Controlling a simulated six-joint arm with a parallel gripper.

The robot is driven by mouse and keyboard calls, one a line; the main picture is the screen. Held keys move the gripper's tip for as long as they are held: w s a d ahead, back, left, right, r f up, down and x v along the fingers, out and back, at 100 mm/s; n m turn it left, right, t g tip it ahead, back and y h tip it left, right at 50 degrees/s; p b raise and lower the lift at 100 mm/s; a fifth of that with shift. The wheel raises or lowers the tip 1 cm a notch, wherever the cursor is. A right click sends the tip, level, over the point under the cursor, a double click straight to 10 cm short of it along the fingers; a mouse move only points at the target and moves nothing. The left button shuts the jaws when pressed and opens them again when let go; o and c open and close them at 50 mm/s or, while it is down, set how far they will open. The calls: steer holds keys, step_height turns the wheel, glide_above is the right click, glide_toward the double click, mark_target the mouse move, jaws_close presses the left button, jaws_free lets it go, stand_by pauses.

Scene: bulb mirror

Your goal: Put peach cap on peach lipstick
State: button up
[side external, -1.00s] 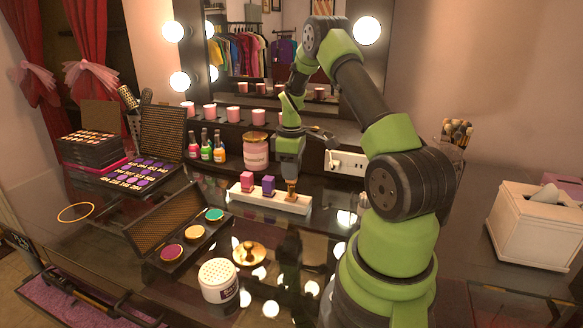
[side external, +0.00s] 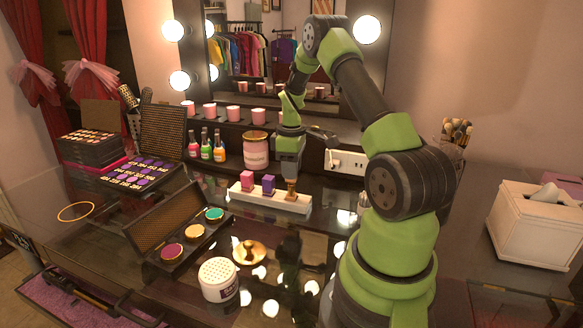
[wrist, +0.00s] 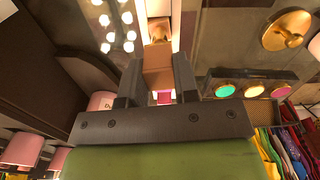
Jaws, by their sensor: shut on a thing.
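The peach cap (wrist: 158,68) is between the two fingers of my gripper (wrist: 157,82) in the wrist view, and the gripper is shut on it. Just beyond the cap in the wrist view is a small peach-gold piece (wrist: 159,30), which looks like the peach lipstick. In the side view my gripper (side external: 290,179) points down at the right end of the white holder (side external: 236,196), with a peach-brown piece (side external: 291,189) under it. I cannot tell how far the cap is over the lipstick, as the fingers hide the join.
A pink block (side external: 247,181) and a purple block (side external: 268,184) stand on the holder, left of my gripper. A pink jar (side external: 256,153) stands behind. An open palette (side external: 180,236), a gold lid (side external: 249,252) and a white pot (side external: 218,281) lie in front.

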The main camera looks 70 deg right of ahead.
mark_target(292, 185)
steer(key=shift+f, duration=2.05)
steer(key=o, duration=1)
step_height(292, 185, up, 10)
steer(key=shift+f, duration=0.1)
